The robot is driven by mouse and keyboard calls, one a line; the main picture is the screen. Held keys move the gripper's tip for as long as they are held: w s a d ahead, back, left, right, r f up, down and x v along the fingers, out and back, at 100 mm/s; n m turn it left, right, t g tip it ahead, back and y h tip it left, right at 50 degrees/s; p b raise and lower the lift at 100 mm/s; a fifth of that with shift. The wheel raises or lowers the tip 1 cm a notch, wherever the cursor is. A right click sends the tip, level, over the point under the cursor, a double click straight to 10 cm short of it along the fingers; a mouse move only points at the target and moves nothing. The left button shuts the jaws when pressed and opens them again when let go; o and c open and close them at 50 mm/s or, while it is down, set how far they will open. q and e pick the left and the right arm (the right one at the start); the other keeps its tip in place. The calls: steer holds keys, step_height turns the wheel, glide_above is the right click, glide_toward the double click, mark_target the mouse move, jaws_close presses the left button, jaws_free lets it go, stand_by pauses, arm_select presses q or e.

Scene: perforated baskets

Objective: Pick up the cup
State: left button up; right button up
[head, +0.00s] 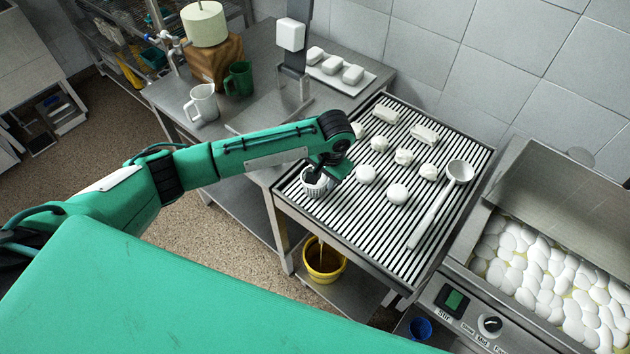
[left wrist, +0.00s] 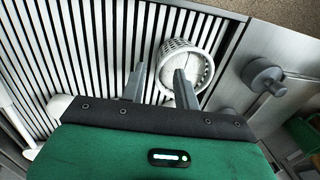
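A small white perforated cup (head: 316,188) stands on the slatted rack near its left corner, with something white inside. In the left wrist view the cup (left wrist: 209,72) is seen from above, its mouth facing the camera. My left gripper (head: 322,172) is over the cup and hides part of it. In the left wrist view my left gripper (left wrist: 160,70) is open. One finger overlaps the cup's mouth and the other is outside its left wall, so the near rim lies between them. I cannot tell whether either finger touches it. My right gripper is not in view.
The slatted rack (head: 340,235) also holds several white lumps and a white ladle (head: 432,215). A white mug (head: 202,103) and a green mug (head: 239,79) stand on the steel counter. A vat of white pieces (head: 545,275) is at right. A yellow bucket (head: 323,262) is below.

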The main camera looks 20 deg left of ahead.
mark_target(323, 189)
arm_select(q)
steer(key=f, duration=0.3)
steer(key=f+p, duration=0.1)
steer(key=f, duration=0.1)
steer(key=shift+w+a+f, duration=0.1)
steer(key=shift+a+f, duration=0.1)
steer(key=shift+a, duration=0.1)
steer(key=shift+c, duration=0.2)
jaws_close()
